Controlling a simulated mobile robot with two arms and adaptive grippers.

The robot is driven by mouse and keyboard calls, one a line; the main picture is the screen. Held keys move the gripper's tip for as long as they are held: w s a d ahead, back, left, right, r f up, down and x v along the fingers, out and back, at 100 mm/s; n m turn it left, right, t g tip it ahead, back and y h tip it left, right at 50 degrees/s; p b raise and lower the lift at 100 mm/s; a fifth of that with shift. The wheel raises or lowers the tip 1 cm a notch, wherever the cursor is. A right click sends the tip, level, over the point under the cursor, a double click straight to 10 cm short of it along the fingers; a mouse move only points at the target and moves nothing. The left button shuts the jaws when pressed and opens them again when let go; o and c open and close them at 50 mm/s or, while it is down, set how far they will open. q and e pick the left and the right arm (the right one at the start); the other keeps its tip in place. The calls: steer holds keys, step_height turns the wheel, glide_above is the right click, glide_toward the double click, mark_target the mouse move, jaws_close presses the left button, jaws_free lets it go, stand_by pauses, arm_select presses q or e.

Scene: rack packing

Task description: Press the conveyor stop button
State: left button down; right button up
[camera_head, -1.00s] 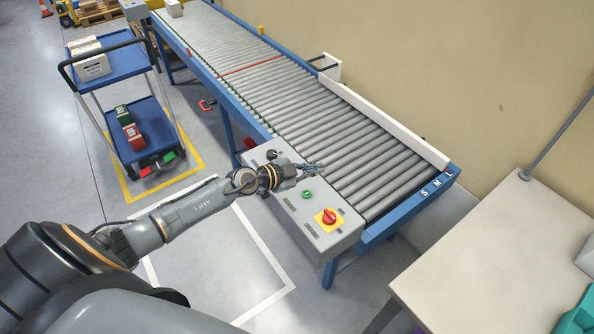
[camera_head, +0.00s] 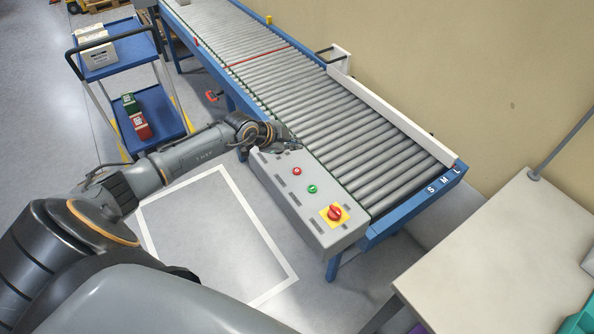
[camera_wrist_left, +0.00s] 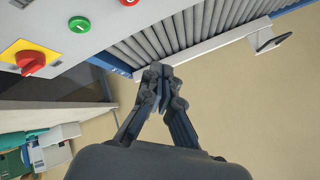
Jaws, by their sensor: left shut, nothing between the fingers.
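The grey control box (camera_head: 293,206) stands at the near left side of the conveyor. In the head view its top carries a small red button (camera_head: 296,171), a green button (camera_head: 312,189) and a large red knob (camera_head: 334,213) on a yellow plate. My left gripper (camera_head: 293,145) is shut and empty, above the far end of the box, apart from the red button. In the left wrist view the shut fingers (camera_wrist_left: 160,72) appear in front of the rollers; the green button (camera_wrist_left: 79,24), the red button (camera_wrist_left: 130,2) at the top edge and the knob (camera_wrist_left: 28,62) show upper left.
The roller conveyor (camera_head: 330,125) runs away to the upper left, with a white side guard (camera_head: 400,122). A blue cart (camera_head: 123,52) with boxes stands left. A pale table (camera_head: 500,250) is at right. A white-outlined floor area before the box is clear.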

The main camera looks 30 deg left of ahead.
arm_select(q)
steer(key=b, duration=0.8)
glide_above(295, 172)
step_height(295, 172, down, 7)
steer(key=shift+r, duration=0.1)
steer(key=shift+f, duration=0.85)
steer(key=shift+f, duration=0.15)
steer(key=shift+f, duration=0.3)
steer(key=shift+f, duration=0.4)
stand_by(0.6)
stand_by(0.3)
steer(key=shift+r+p, duration=0.8)
steer(key=shift+p, duration=0.55)
